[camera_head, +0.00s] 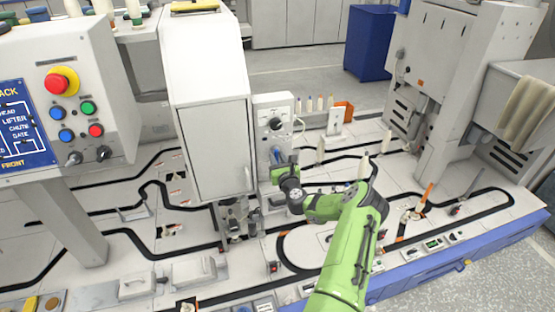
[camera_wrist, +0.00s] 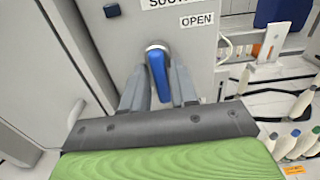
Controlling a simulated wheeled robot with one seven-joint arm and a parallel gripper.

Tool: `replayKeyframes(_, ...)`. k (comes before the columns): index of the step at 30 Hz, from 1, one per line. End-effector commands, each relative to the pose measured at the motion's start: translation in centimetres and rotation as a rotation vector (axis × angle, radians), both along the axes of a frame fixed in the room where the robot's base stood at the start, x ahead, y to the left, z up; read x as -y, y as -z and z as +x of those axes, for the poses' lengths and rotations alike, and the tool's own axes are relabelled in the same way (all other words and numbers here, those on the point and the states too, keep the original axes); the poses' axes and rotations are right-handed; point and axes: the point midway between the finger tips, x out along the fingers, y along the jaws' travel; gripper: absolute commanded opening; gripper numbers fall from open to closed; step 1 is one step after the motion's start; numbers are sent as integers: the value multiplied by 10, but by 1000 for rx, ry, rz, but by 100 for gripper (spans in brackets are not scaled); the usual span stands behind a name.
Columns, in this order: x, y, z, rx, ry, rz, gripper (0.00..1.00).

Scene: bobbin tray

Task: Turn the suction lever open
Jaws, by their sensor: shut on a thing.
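The blue suction lever (camera_wrist: 159,76) is on a grey panel in the wrist view, mounted on a round metal hub. It points down and is nearly upright in the picture. An OPEN label (camera_wrist: 197,19) is up and to the right of it. My gripper (camera_wrist: 160,88) has one finger on each side of the lever and is shut on it. In the head view my gripper (camera_head: 280,168) is at the front of the grey panel box (camera_head: 272,112), where a bit of the blue lever (camera_head: 277,154) shows. The fingertips are small there.
A tall white cabinet (camera_head: 210,130) stands just left of the panel. A control box with a red button (camera_head: 61,81) is at the far left. Several bobbins (camera_head: 312,104) stand right of the panel. Black tracks run over the white table (camera_head: 130,275).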

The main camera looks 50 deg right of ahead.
Motion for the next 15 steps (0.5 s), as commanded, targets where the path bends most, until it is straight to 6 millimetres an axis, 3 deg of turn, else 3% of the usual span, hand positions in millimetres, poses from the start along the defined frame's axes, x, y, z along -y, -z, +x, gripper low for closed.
replayKeyframes(15,5,0,-3,-172,0,-313,0)
